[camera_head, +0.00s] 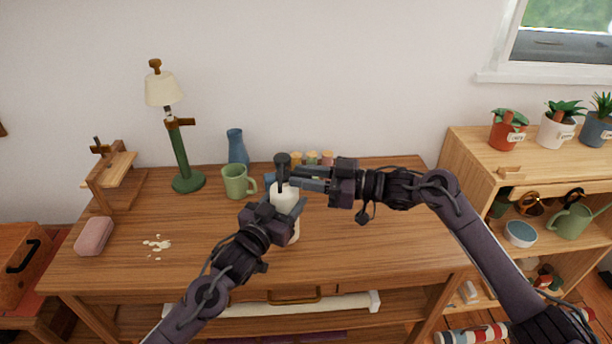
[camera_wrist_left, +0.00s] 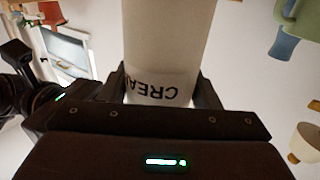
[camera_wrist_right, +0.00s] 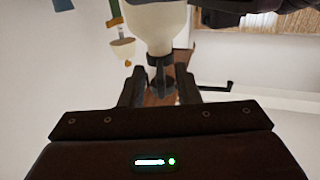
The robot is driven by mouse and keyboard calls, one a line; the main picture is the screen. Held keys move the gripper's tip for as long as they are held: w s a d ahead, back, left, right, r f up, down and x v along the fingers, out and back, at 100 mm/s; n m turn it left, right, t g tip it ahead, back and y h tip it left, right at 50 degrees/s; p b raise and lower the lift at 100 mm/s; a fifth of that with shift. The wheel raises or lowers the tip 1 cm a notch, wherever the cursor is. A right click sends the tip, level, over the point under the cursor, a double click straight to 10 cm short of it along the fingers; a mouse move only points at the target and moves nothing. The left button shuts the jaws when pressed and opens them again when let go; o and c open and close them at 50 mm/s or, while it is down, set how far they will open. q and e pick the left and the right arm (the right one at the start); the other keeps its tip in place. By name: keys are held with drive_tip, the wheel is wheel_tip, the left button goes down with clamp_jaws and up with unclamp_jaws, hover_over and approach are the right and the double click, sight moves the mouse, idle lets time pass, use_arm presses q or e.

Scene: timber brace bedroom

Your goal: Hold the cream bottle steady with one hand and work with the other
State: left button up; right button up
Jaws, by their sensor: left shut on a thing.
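The cream bottle (camera_head: 286,198) is white with a black pump top (camera_head: 282,160) and stands upright over the desk. My left gripper (camera_head: 286,212) is shut around its body; in the left wrist view the bottle (camera_wrist_left: 165,45) with its dark "CREAM" lettering sits between the fingers. My right gripper (camera_head: 302,178) is beside the pump at the bottle's top. In the right wrist view its fingers are spread, with the black pump (camera_wrist_right: 160,68) between or just beyond them, and a gap shows on both sides. The bottle's lower part is partly hidden by my left gripper.
The desk's right part is clear.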

clamp_jaws()
drive_tip(key=shift+w+n+g, duration=0.3)
drive_tip(key=shift+n+g, duration=0.2)
drive_tip(key=shift+g, duration=0.3)
drive_tip(key=n+g, duration=0.1)
drive_tip(key=g, duration=0.1)
drive_tip(key=shift+w+d+n+g+y, duration=0.1)
drive_tip(key=shift+w+n+g+y, duration=0.2)
drive_tip(key=shift+n+g+y, duration=0.1)
